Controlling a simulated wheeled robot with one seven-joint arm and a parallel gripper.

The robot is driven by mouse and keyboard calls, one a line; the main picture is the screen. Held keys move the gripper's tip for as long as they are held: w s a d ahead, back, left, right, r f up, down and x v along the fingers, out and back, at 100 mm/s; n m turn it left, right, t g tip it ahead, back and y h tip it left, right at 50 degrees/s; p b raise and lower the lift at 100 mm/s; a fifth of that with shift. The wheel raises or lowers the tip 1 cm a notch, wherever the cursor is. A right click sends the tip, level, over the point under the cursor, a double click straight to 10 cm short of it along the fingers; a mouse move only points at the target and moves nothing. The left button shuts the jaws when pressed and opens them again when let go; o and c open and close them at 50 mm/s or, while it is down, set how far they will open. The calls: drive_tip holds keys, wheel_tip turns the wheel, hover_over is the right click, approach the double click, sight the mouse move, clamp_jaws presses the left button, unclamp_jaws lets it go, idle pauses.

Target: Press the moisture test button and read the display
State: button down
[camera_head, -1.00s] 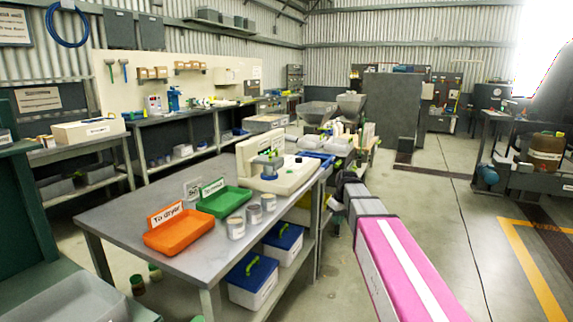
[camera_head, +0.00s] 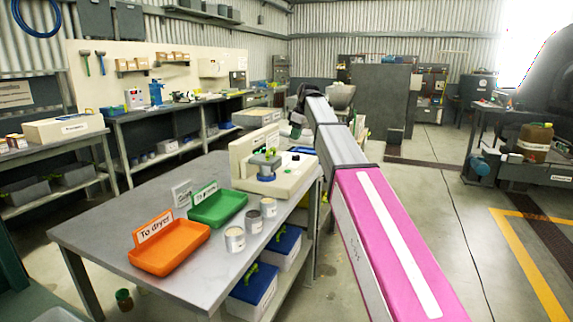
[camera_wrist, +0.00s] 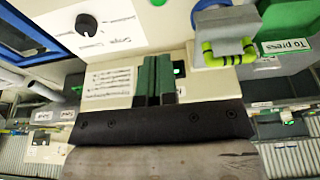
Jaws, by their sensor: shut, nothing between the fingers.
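A small dark display (camera_wrist: 179,69) is partly hidden behind my fingers. My gripper (camera_wrist: 154,62) is shut and empty, its green fingers in front of the panel; I cannot tell if they touch it. A green round piece (camera_wrist: 158,2) is cut by the top edge.
An orange tray (camera_head: 170,262) marked "To dryer" and a green tray (camera_head: 218,220) stand on the table (camera_head: 110,214) with several tins (camera_head: 235,240) beside them. Blue-lidded boxes (camera_head: 254,280) sit on the shelf below.

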sight(287, 170)
idle(0.3)
drive_tip(key=x, duration=1.3)
drive_tip(key=shift+s+d, duration=0.1)
drive_tip(key=shift+d, duration=0.25)
drive_tip(key=shift+f, duration=0.5)
